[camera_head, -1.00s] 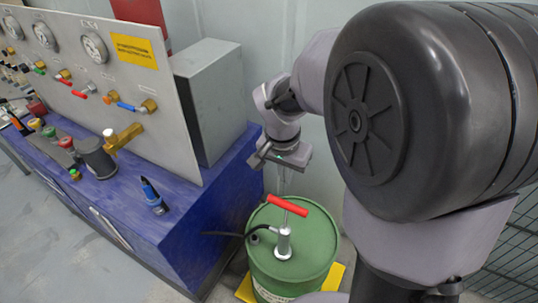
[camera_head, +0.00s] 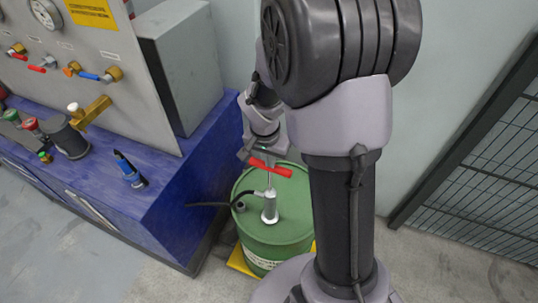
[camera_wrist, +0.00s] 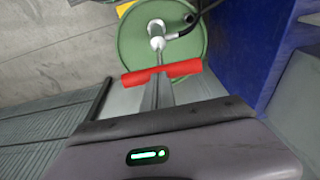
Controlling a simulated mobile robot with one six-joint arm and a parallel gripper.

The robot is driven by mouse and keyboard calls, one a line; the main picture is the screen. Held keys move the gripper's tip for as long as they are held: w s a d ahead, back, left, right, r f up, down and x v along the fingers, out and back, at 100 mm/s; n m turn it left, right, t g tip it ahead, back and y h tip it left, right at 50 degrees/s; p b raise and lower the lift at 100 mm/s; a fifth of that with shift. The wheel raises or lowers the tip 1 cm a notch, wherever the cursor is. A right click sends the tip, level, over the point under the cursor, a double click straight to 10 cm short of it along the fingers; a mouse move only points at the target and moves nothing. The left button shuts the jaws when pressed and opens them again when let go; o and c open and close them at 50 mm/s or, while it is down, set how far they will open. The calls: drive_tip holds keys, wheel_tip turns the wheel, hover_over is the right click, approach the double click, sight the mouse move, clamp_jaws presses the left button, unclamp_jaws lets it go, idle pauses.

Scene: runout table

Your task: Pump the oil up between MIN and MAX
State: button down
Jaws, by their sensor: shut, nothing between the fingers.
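A green oil drum (camera_head: 277,234) stands on the floor beside the blue bench. A silver hand pump (camera_head: 269,208) is upright on its lid, with a thin rod up to a red T-handle (camera_head: 270,168). In the wrist view the red handle (camera_wrist: 180,70) lies just beyond the fingertips, across the pump (camera_wrist: 157,36). My gripper (camera_head: 262,156) is shut and empty, pointing down right at the handle; whether it touches cannot be told. A black hose (camera_head: 208,204) runs from the pump towards the bench. No MIN or MAX marks are readable.
A yellow base (camera_head: 238,261) is under the drum. A mesh fence (camera_head: 480,170) stands right.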

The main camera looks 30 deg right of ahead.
sight(270, 181)
idle(0.3)
wheel_tip(270, 181, down, 10)
drive_tip(key=b, duration=1)
drive_tip(key=shift+f, duration=0.1)
drive_tip(key=shift+s+r, duration=0.2)
drive_tip(key=shift+s, duration=0.05)
drive_tip(key=shift+p, duration=0.3)
drive_tip(key=shift+w+r, duration=0.1)
drive_tip(key=shift+r, duration=0.15)
wheel_tip(270, 181, up, 14)
drive_tip(key=s+a+p, duration=0.1)
drive_tip(key=a+p, duration=0.1)
drive_tip(key=p, duration=0.4)
drive_tip(key=shift+s+f, duration=0.15)
